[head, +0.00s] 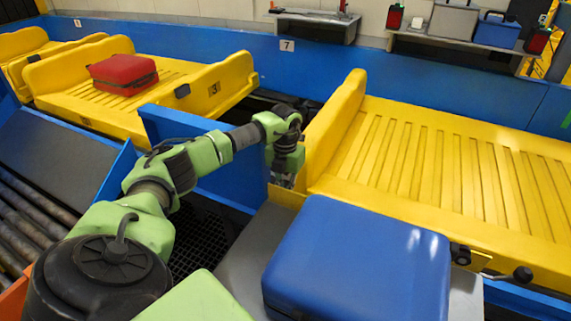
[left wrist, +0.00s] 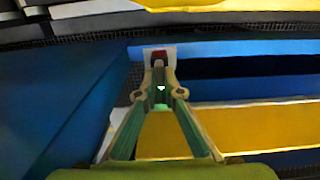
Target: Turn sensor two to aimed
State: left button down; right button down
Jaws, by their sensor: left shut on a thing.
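My left gripper (head: 287,182) reaches down beside the near-left end wall of the right yellow tray. In the left wrist view its two fingers (left wrist: 160,72) come together at their tips on a small dark red part with a pale plate behind it, which appears to be the sensor (left wrist: 159,56). A small green lit mark shows between the fingers. In the head view the arm and fingers hide the sensor, and I cannot read its number or which way it points. My right gripper is not in view.
A blue suitcase (head: 358,262) lies on a grey surface right of my left arm. The right yellow tray (head: 440,170) is empty; the left tray (head: 205,95) carries a red suitcase (head: 123,73). A small black device with a knob (head: 522,273) sits at the lower right.

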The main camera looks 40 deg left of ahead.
pick_arm(q)
jog(key=c, duration=2.2)
grip_release()
jog(key=shift+o, duration=0.2)
jog(key=shift+r, duration=0.1)
notch_tip(320, 180, up, 12)
